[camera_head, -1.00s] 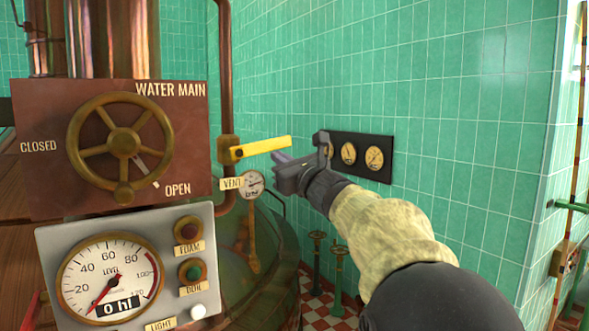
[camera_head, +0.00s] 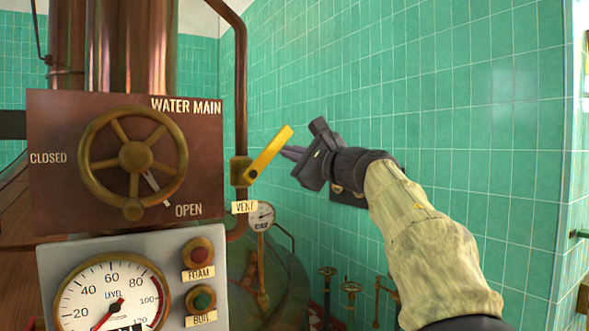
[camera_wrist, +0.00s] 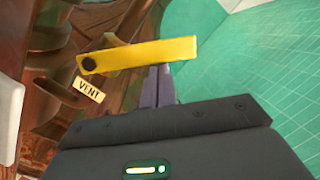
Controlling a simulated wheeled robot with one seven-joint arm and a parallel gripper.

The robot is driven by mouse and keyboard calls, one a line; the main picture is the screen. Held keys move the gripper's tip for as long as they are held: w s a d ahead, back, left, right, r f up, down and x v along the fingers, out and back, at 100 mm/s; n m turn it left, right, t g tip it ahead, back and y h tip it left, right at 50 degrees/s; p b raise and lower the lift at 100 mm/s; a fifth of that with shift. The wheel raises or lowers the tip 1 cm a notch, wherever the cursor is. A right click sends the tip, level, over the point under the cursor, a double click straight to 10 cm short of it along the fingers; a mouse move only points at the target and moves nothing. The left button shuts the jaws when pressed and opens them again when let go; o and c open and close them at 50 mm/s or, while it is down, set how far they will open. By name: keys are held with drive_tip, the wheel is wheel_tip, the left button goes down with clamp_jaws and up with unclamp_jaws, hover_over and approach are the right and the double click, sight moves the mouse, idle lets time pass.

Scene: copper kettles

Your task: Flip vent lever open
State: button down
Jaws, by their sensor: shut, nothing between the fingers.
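The yellow vent lever (camera_head: 268,153) is hinged on a brass valve body (camera_head: 240,171) on the copper pipe, above the VENT label (camera_head: 245,207). It slants up and to the right from its pivot. My gripper (camera_head: 289,153) is shut and empty, with its fingertips close to the lever's right, lower side. In the wrist view the lever (camera_wrist: 140,55) lies across the picture just past the closed fingertips (camera_wrist: 160,72), which appear to meet its lower edge. The VENT label (camera_wrist: 89,89) is also there.
The water main panel (camera_head: 60,195) with its brass handwheel (camera_head: 136,157) stands to the left. A level gauge panel (camera_head: 172,258) is below it, and a small gauge (camera_head: 262,215) sits under the lever. The tiled wall (camera_head: 440,120) is behind my arm.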

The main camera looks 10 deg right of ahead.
drive_tip(key=n, duration=0.1)
drive_tip(key=a+r+n, duration=0.1)
drive_tip(key=n, duration=0.1)
drive_tip(key=a+r+n+g, duration=0.1)
drive_tip(key=shift+s+r, duration=0.25)
drive_tip(key=n, duration=0.1)
drive_tip(key=a+r+n, duration=0.1)
drive_tip(key=shift+s+a+n+g, duration=0.15)
drive_tip(key=shift+s+n+g, duration=0.15)
drive_tip(key=shift+n, duration=0.1)
drive_tip(key=shift+s+a+r+n+g, duration=0.1)
drive_tip(key=shift+a+r+n+g, duration=0.1)
drive_tip(key=shift+a+n, duration=0.3)
drive_tip(key=shift+s+a+r+n+g, duration=0.15)
drive_tip(key=shift+a+n, duration=0.1)
drive_tip(key=shift+n, duration=0.35)
drive_tip(key=shift+w, duration=0.1)
drive_tip(key=shift+d, duration=0.1)
drive_tip(key=d, duration=0.2)
drive_tip(key=w+d, duration=0.1)
drive_tip(key=d, duration=0.1)
drive_tip(key=shift+w+f, duration=0.1)
drive_tip(key=b, duration=0.4)
approach(283, 134)
drive_tip(key=s, duration=0.2)
drive_tip(key=shift+s+d, duration=0.2)
drive_tip(key=shift+d, duration=0.1)
